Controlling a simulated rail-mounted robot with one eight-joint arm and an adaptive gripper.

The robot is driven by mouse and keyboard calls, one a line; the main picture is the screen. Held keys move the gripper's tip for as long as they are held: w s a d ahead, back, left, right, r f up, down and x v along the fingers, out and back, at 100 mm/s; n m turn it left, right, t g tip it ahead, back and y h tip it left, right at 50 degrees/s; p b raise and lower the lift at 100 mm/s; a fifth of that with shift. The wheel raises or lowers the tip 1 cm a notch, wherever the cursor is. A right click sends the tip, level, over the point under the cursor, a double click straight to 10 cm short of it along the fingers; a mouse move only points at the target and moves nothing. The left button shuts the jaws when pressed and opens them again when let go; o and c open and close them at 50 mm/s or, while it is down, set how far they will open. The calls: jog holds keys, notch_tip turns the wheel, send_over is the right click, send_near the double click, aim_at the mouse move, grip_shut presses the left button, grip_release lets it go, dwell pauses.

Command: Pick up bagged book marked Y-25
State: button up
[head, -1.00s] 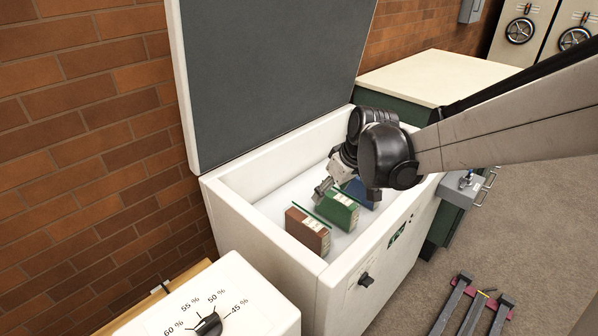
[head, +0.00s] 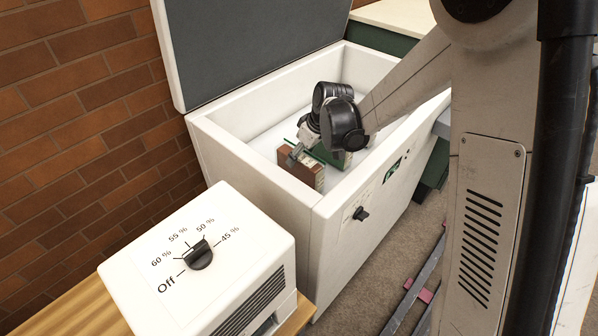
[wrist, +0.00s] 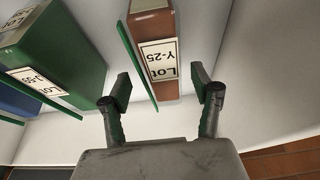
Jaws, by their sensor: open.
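The book marked Y-25 (wrist: 152,25) is reddish brown, with a white label reading "Lot Y-25" in the wrist view. It also shows as the brown book (head: 301,170) standing in the white open chest in the head view. A thin green panel (wrist: 132,52) stands close along its left side. My gripper (wrist: 158,92) is open and empty, its fingers apart at either side of the labelled end. The fingertips appear short of the book; contact cannot be told. In the head view my gripper (head: 292,155) is just above the brown book and partly hides it.
A green book (wrist: 62,50) with a white label stands left of the brown one, with a blue book (wrist: 18,103) beyond. The white chest (head: 255,165) has high walls around them. A white box with a dial (head: 200,265) stands in front.

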jog(key=shift+s+b+x, duration=0.15)
jog(key=shift+b+x, duration=0.35)
jog(key=shift+x, duration=0.9)
jog(key=shift+s+b+x, duration=0.1)
jog(key=shift+b+x, duration=0.35)
jog(key=shift+x, duration=0.95)
jog(key=shift+f, duration=0.1)
jog(key=shift+f+b, duration=0.25)
jog(key=shift+b, duration=0.1)
grip_shut()
